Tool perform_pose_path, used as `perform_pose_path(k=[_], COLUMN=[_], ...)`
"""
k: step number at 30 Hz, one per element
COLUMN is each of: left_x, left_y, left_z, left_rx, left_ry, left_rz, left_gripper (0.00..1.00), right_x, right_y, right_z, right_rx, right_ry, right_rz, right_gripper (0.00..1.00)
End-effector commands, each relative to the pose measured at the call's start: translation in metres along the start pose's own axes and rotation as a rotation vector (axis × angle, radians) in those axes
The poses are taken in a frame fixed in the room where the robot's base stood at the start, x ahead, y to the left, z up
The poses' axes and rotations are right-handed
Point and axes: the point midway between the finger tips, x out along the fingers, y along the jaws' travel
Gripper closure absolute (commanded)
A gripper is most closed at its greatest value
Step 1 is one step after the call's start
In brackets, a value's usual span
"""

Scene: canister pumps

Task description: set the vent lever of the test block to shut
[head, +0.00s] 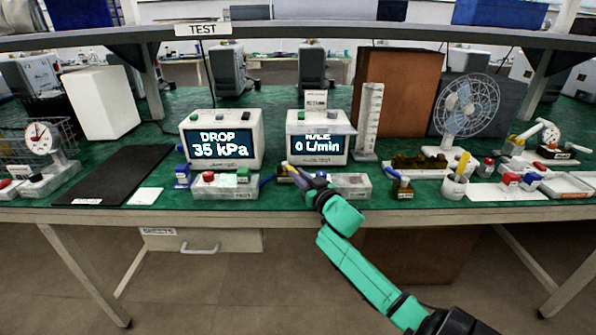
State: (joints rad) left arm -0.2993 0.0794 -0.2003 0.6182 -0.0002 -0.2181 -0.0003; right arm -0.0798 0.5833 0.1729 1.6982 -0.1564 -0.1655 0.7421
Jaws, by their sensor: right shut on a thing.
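My right gripper (297,176) reaches in from the lower right to the front of the bench, below the flow display. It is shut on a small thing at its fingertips. This seems to be the vent lever, but the fingers hide most of it and its setting cannot be read. A low grey block with a clear top and a label (351,186) sits just right of the gripper. Another low block with a red and a green knob (226,186) sits to the left. I cannot tell for sure which is the test block. My left gripper is not in view.
The drop display (221,140) reads 35 kPa; the flow display (319,138) reads 0 L/min. A pen cup (454,188), a fan (467,105) and small parts stand to the right. A black mat (113,176) lies left. A shelf (290,36) crosses above.

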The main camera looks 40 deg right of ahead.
Motion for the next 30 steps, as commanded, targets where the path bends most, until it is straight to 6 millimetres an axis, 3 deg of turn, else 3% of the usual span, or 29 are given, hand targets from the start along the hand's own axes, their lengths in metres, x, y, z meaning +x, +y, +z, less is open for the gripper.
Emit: perform_pose_path(k=[12,13,15,25,30], left_x=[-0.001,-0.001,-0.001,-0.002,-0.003], left_y=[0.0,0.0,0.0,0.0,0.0], left_z=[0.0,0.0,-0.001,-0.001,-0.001], left_rx=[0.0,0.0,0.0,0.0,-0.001], left_ry=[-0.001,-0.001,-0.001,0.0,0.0], left_rz=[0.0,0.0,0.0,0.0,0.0], left_gripper=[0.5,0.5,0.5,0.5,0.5], right_x=[0.0,0.0,0.0,-0.001,-0.016], right_y=[0.001,0.001,0.001,0.0,0.0], right_z=[-0.001,-0.001,-0.001,0.0,0.001], right_rx=[0.0,0.0,0.0,0.0,0.002], right_ry=[0.002,0.002,0.002,0.0,-0.002], right_rz=[-0.008,-0.008,-0.008,-0.008,-0.009], right_gripper=[1.0,0.73,0.5,0.5,0.5])
